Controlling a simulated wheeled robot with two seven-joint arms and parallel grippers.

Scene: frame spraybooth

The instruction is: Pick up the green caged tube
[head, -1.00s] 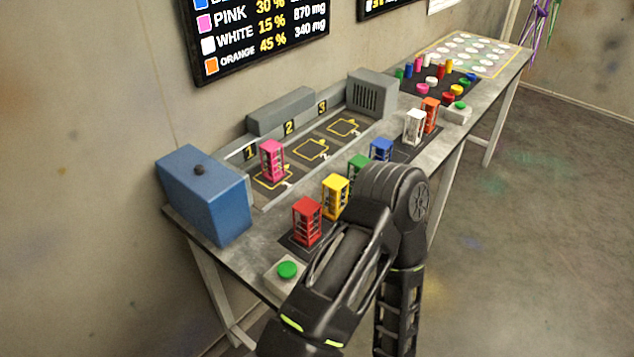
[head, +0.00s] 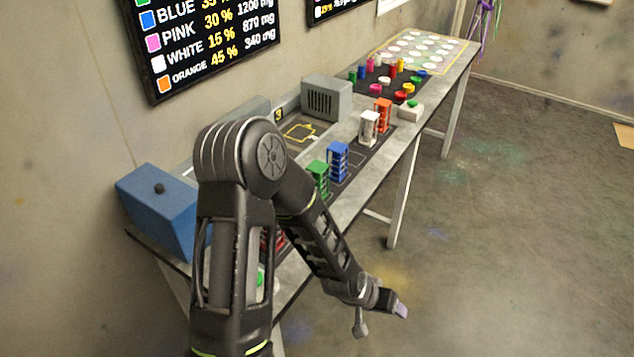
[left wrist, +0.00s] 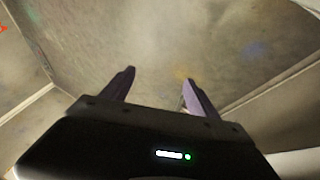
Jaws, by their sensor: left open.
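The green caged tube (head: 318,177) stands upright on a dark mat on the bench, beside the blue caged tube (head: 338,160). My arm hides part of its lower left side. My left gripper (head: 382,316) is open and empty, out over the floor on the right side of the bench, clearly apart from the green tube. In the left wrist view, its two fingers (left wrist: 158,78) are spread with only floor between and beyond them. The green tube is not seen in that view. My right gripper is not in view.
White (head: 369,128) and orange (head: 383,115) caged tubes stand farther along the mat. A red one is mostly hidden behind my arm. A blue box (head: 158,210) and grey vented box (head: 327,98) stand on the bench (head: 357,200). Open floor (head: 500,230) lies right.

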